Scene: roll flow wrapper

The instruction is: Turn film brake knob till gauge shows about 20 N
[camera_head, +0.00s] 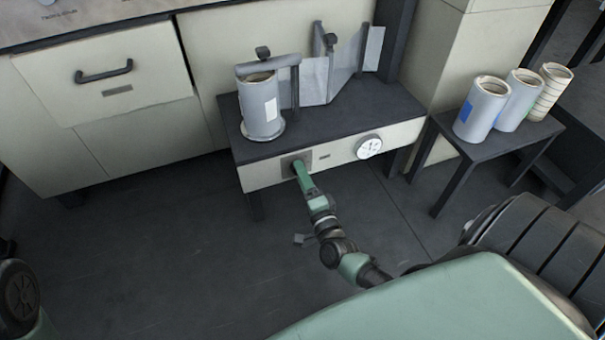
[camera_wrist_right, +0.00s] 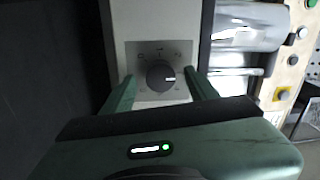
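The film brake knob (camera_wrist_right: 160,75) is a dark round knob on a grey marked plate, with a white pointer mark toward the right in the right wrist view. My right gripper (camera_wrist_right: 162,77) is open, with one finger on each side of the knob and visible gaps between. In the head view, my right gripper (camera_head: 299,168) reaches the front panel and hides the knob. The round white gauge (camera_head: 368,147) sits farther right on that panel; its reading is too small to tell. My left gripper is out of view.
The film roll (camera_head: 262,108) stands upright on the dark-topped unit (camera_head: 330,130) above the panel. A side table (camera_head: 490,150) at right carries three more rolls. A cabinet with a drawer (camera_head: 110,75) stands at left. The floor in front is clear.

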